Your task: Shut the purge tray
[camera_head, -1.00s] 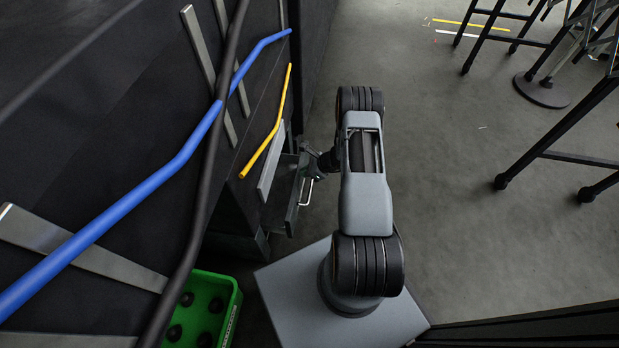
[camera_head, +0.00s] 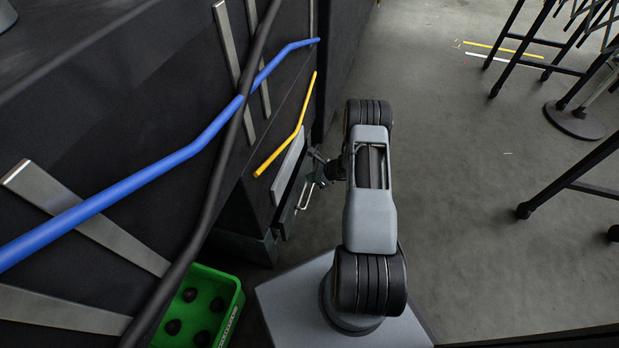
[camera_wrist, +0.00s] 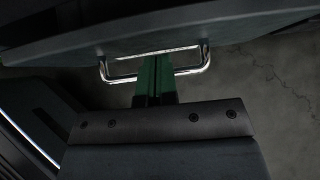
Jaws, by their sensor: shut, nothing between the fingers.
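The purge tray (camera_head: 286,208) is low on the side of the dark machine in the head view, a dark front with a bright bar handle (camera_head: 305,196). Its front sits close against the machine; I cannot tell whether a small gap is left. In the wrist view the dark tray front (camera_wrist: 225,32) spans the top, with the chrome handle (camera_wrist: 190,71) below it. My gripper (camera_wrist: 155,62) is shut and empty. Its green fingers cross the middle of the handle and reach the front; contact is not clear. In the head view my gripper (camera_head: 319,178) is small and partly hidden by my arm.
A green crate (camera_head: 234,302) with several dark round pieces stands on the floor at lower left. A yellow bar (camera_head: 291,137) and a blue bar (camera_head: 170,165) run along the machine. Black-legged stands (camera_head: 540,170) are at right. The grey floor between is clear.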

